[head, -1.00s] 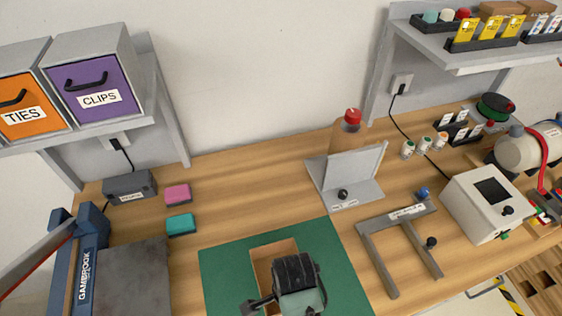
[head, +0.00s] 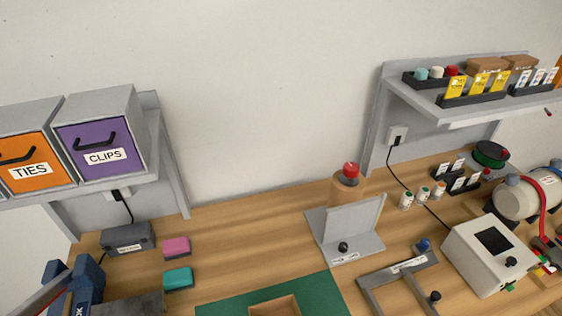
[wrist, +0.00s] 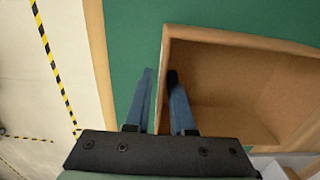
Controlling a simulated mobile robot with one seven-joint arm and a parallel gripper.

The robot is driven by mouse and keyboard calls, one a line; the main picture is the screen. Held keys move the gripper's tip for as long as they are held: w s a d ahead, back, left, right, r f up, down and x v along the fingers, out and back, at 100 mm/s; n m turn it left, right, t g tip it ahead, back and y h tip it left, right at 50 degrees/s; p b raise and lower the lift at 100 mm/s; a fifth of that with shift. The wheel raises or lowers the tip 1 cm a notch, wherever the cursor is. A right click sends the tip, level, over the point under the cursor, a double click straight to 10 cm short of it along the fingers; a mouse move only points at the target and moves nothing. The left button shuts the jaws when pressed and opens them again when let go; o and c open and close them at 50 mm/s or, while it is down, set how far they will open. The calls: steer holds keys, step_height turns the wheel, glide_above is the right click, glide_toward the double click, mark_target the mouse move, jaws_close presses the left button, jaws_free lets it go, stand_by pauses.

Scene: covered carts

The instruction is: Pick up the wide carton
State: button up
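The wide carton is an open-topped brown box on a green mat. In the head view only its far part (head: 274,303) shows at the bottom edge. In the wrist view the carton (wrist: 240,38) fills the right half, and its inside looks empty. My gripper (wrist: 160,73) is open in the wrist view. One finger is over the mat just outside the carton's left wall, the other is on the inner side of that wall. I cannot tell whether either finger touches it. My gripper is out of the head view.
The green mat (head: 225,309) lies on a wooden bench. A grey angled stand (head: 350,225), a grey frame (head: 385,275) and a white box device (head: 490,255) stand to the right. Pink (head: 176,246) and teal (head: 178,277) blocks lie to the left.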

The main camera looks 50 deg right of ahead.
jaws_close()
stand_by(1.1)
